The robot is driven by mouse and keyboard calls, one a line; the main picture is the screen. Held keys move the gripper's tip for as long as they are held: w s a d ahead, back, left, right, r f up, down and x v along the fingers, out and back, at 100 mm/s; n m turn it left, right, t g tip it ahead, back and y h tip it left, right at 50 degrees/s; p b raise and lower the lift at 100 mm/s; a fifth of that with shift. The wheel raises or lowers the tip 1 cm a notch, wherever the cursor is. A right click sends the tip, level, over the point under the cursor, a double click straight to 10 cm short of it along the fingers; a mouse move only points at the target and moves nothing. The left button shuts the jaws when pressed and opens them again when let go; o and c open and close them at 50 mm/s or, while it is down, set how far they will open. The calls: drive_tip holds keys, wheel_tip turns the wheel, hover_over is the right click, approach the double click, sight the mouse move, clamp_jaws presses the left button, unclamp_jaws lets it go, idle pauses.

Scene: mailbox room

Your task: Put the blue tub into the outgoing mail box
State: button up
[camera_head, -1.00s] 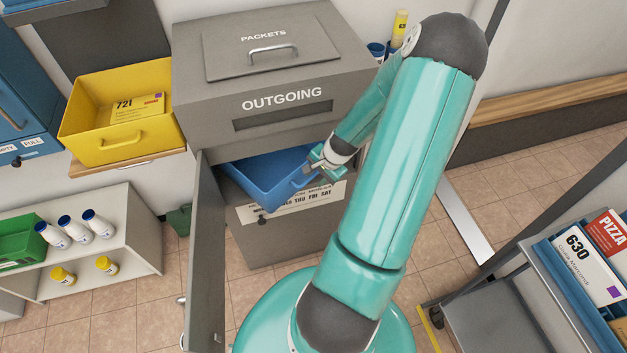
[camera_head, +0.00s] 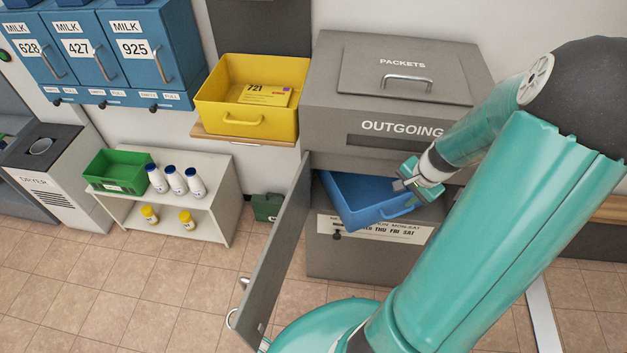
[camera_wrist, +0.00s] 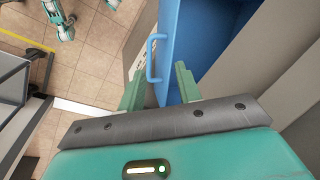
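The blue tub (camera_head: 362,198) sits in the open lower compartment of the grey outgoing mail box (camera_head: 345,100), turned askew, with its front sticking out of the opening. Its back is hidden inside. My gripper (camera_head: 404,180) is beside the tub's front right part, close to the handle. The tub's handle (camera_wrist: 153,58) shows just beyond the fingertips, and the blue tub (camera_wrist: 205,40) extends to the right. I cannot tell whether a finger touches the tub.
The box's grey door (camera_head: 275,255) hangs open to the left. A yellow tub (camera_head: 225,118) sits on a wall shelf. A white shelf (camera_head: 215,205) holds a green tub (camera_head: 115,172) and several bottles. The tiled floor at front left is clear.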

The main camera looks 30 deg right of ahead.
drive_tip(key=w+a+r+n+h, duration=0.15)
drive_tip(key=a+r+n, duration=0.25)
drive_tip(key=a+r, duration=0.45)
drive_tip(key=w+a+r+n, duration=0.2)
drive_tip(key=a+r+n, duration=0.3)
drive_tip(key=a+r, duration=0.35)
drive_tip(key=s+a+r+n+t, duration=0.1)
drive_tip(key=s+a+r+n, duration=0.2)
drive_tip(key=a, duration=0.3)
drive_tip(key=s+a+r+n+t, duration=0.1)
drive_tip(key=s+a+r+n, duration=0.2)
drive_tip(key=a, duration=0.4)
wheel_tip(320, 180, up, 3)
drive_tip(key=shift+s+a+f+y, duration=0.1)
drive_tip(key=shift+s+a+y, duration=0.1)
drive_tip(key=shift+s+y, duration=0.45)
drive_tip(key=shift+s+a, duration=0.1)
drive_tip(key=shift+s, duration=0.15)
